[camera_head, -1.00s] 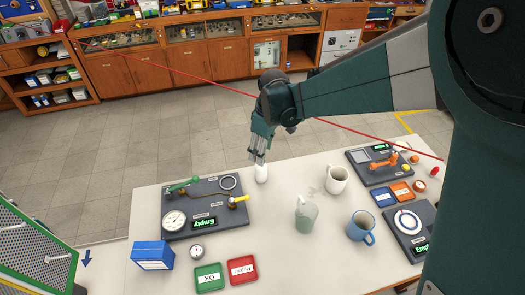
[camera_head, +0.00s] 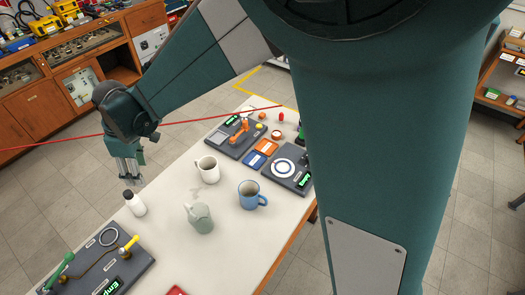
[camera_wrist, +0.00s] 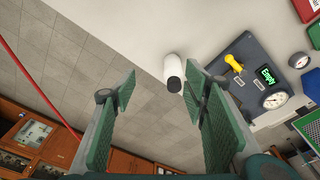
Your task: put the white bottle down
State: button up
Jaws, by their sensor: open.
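The white bottle (camera_head: 135,207) with a dark cap stands upright on the pale table near its edge, close to the left board. In the wrist view the bottle (camera_wrist: 172,68) shows beyond the fingertips, nearer the right finger. My gripper (camera_head: 132,182) is open and empty, just behind and above the bottle in the head view. Its two green fingers also show wide apart in the wrist view (camera_wrist: 158,88). Nothing is held between them.
A white mug (camera_head: 207,170), a grey-green pitcher (camera_head: 200,218) and a blue mug (camera_head: 250,196) stand right of the bottle. A dark board with a yellow handle (camera_head: 110,262) lies left of it. Other boards (camera_head: 235,137) sit at the far end.

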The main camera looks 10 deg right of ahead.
jog(key=d+r+m+t, duration=0.15)
jog(key=d+r, duration=0.25)
jog(key=d, duration=0.5)
jog(key=s+d+r+m, duration=0.1)
jog(key=d+r+m, duration=0.25)
jog(key=d, duration=0.55)
jog(key=d+r+m+t, duration=0.1)
jog(key=d+r+m, duration=0.1)
jog(key=d+r, duration=0.5)
jog(key=s+d+f+m+t+h, duration=0.1)
jog(key=s+d+m, duration=0.3)
jog(key=d, duration=0.9)
jog(key=s+d+m+t, duration=0.3)
jog(key=s+d+m, duration=0.2)
jog(key=s+d, duration=0.5)
jog(key=d, duration=0.3)
jog(key=shift+s+d+f+h, duration=0.2)
jog(key=shift+d+f+h, duration=0.15)
jog(key=shift+f+h, duration=0.05)
